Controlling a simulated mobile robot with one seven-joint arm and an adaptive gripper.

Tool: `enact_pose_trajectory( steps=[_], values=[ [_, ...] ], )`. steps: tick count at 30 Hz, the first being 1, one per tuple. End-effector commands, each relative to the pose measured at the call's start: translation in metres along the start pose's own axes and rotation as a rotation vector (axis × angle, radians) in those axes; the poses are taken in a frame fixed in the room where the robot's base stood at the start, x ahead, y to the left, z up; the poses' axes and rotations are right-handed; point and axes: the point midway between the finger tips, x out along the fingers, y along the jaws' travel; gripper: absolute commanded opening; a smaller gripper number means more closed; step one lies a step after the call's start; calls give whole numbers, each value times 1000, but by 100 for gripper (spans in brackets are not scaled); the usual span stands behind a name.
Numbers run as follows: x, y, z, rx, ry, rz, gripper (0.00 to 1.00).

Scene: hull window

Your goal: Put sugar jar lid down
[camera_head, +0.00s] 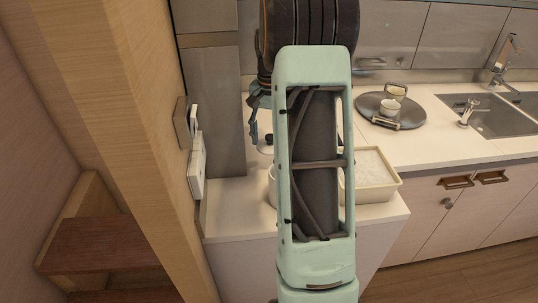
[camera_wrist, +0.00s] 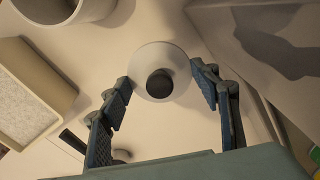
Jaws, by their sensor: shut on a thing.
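The sugar jar lid (camera_wrist: 145,58) is a round white disc with a dark knob (camera_wrist: 160,84). My gripper (camera_wrist: 163,80) is shut on it, with one dark finger at each side of its rim. In the head view a small part of the lid (camera_head: 264,149) shows beside my arm, below my gripper (camera_head: 258,115), over the counter. The white open jar (camera_wrist: 48,8) stands at the upper left of the wrist view, apart from the lid. In the head view only a sliver of the jar (camera_head: 271,186) shows; my arm hides the rest.
A cream rectangular container (camera_head: 370,188) with white contents stands on the counter (camera_head: 232,215), right of my arm. A wooden post (camera_head: 110,120) stands close on the left. The counter's front left is clear.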

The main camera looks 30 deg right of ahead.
Motion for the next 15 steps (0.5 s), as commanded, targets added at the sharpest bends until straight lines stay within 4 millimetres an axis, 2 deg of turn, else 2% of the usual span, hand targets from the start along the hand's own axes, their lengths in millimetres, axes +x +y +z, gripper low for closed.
enact_pose_trajectory(
  steps=[4, 10, 15],
  values=[
    [14, 1, 0, 1, -2, 1, 33],
    [51, 1, 0, 1, -3, 2, 33],
    [63, -3, 2, -1, 0, 0, 33]
  ],
)
